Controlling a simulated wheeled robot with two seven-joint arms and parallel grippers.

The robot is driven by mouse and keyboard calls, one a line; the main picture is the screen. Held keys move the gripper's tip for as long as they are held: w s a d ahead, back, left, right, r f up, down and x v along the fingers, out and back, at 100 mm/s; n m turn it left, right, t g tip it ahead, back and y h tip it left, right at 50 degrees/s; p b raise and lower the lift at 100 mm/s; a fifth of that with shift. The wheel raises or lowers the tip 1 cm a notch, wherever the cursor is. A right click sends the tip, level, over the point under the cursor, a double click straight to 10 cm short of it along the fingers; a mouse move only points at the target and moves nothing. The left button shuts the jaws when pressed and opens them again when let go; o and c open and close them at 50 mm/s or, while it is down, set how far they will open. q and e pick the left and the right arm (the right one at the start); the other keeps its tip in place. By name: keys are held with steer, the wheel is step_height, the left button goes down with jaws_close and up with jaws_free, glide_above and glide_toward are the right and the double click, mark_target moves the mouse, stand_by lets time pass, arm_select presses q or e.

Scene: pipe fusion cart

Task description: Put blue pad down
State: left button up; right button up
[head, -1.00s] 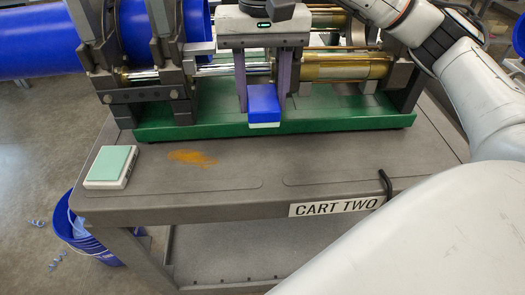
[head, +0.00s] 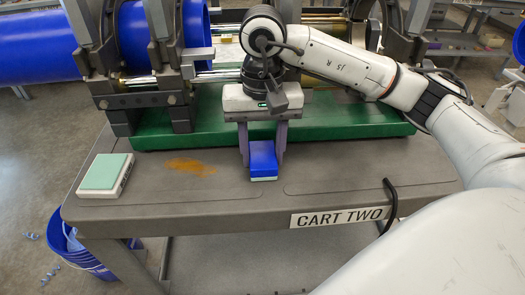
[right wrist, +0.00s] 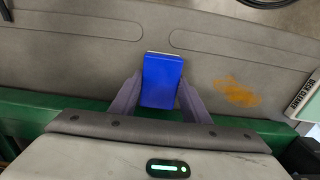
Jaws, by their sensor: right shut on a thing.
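The blue pad (head: 263,158) is a blue block with a pale underside. It also shows in the right wrist view (right wrist: 162,82). My right gripper (head: 264,157) is shut on it, one purple-grey finger on each side, over the cart top (head: 230,190) in front of the green base. In the right wrist view the fingers (right wrist: 161,100) flank the pad. I cannot tell whether the pad touches the cart top. My left gripper is not in view.
A green-topped pad (head: 105,174) lies at the cart's left, beside an orange stain (head: 191,166). The fusion machine's green base (head: 340,120) stands behind. A black hook (head: 390,205) hangs at the front edge. A blue bucket (head: 85,255) stands on the floor.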

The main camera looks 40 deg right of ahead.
mark_target(263, 154)
steer(key=shift+f, duration=0.3)
steer(key=o, duration=0.9)
steer(key=shift+r, duration=0.15)
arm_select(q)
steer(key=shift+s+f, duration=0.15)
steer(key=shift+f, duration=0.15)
arm_select(e)
steer(key=shift+o, duration=0.2)
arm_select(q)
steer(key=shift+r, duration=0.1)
arm_select(e)
steer(key=shift+r, duration=0.3)
arm_select(q)
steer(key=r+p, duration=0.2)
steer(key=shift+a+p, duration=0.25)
steer(key=shift+p, duration=0.1)
arm_select(e)
step_height(263, 154, up, 12)
steer(key=shift+f, duration=0.15)
